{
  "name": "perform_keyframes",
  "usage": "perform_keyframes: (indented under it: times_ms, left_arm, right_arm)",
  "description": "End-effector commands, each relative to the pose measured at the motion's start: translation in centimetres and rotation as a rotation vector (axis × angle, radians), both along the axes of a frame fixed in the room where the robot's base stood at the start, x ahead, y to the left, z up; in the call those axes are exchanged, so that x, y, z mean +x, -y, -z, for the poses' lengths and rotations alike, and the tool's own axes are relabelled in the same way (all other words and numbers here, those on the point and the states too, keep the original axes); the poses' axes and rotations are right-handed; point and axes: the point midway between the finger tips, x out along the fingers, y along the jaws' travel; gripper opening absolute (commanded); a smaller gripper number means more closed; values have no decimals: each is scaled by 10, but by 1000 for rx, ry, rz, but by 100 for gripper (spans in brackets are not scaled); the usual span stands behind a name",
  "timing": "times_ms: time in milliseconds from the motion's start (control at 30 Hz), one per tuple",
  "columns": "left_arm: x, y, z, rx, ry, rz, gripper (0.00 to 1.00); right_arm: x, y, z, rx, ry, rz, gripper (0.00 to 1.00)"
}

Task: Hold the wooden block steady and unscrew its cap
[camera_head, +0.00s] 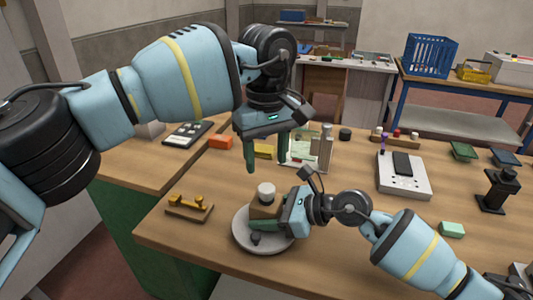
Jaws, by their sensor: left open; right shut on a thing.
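The wooden block (262,211) stands upright on a round grey plate (242,238) near the table's front edge. Its white cap (266,190) sits on top of it. My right gripper (268,225) reaches in from the right and is shut on the block; the gripper hides part of the block's right side and front. My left gripper (266,165) is open and empty, pointing down above the cap and apart from it. Its two fingers are to the left and right of the cap's line.
A wooden holder with brass-coloured parts (189,207) lies left of the plate. An orange block (220,142) and a yellow block (263,151) lie behind. A white device (403,180), a black stand (497,189) and a green block (452,229) are to the right.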

Motion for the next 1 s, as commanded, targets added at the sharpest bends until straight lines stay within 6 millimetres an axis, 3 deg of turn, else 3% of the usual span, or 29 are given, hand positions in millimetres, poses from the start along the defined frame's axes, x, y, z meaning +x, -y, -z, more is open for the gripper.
perform_keyframes:
  times_ms: [267,700,1000]
  left_arm:
    - [0,0,7,0,-1,5,51]
    - [0,-1,65,1,-2,2,51]
    - [0,0,80,0,0,3,51]
  right_arm:
    - [0,0,0,0,0,0,0]
    - [0,0,0,0,0,0,0]
    - [0,0,0,0,0,0,0]
